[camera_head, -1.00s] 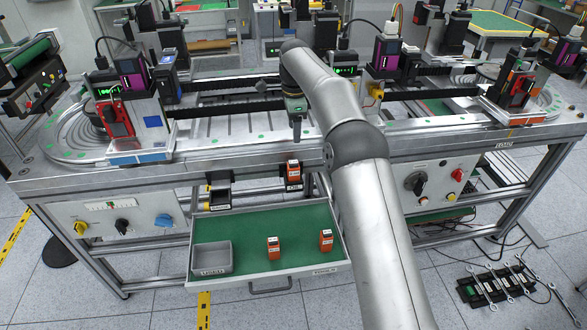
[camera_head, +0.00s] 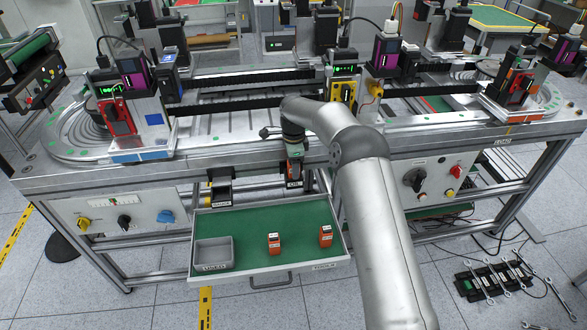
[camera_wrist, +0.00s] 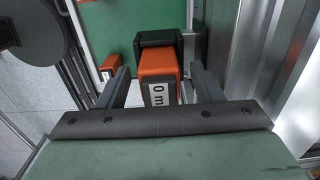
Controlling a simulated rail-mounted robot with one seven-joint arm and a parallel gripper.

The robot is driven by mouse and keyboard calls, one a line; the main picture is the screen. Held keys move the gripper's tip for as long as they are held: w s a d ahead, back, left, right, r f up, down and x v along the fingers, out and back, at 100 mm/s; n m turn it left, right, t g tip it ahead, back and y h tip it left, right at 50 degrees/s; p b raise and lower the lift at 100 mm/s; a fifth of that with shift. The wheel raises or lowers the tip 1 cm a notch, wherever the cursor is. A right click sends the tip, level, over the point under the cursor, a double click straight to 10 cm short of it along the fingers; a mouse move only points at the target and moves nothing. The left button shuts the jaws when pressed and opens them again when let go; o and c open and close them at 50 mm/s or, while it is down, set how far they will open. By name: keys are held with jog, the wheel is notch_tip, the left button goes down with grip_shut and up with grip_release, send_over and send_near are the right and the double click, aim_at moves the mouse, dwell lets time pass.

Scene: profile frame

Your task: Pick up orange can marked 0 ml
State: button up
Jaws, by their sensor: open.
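An orange can (camera_wrist: 157,66) with a black part at its far end lies between my gripper's fingers in the wrist view. Its white label reads "0 m", with the rest cut off by the gripper body. My gripper (camera_wrist: 159,72) is open, with one finger on each side of the can and gaps visible. In the head view, my gripper (camera_head: 294,152) points down at the front edge of the workbench, over the can's black holder (camera_head: 293,184), and largely hides the can there.
An open drawer (camera_head: 300,212) with a green bottom lies below. It holds two other orange cans (camera_head: 274,243) (camera_head: 326,236) and a grey bin (camera_head: 213,252). An empty-looking black holder (camera_head: 220,194) is to the left. A metal profile (camera_wrist: 240,60) stands close right of my gripper.

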jog(key=shift+f, duration=0.5)
jog(key=c, duration=1.1)
jog(key=shift+r, duration=0.1)
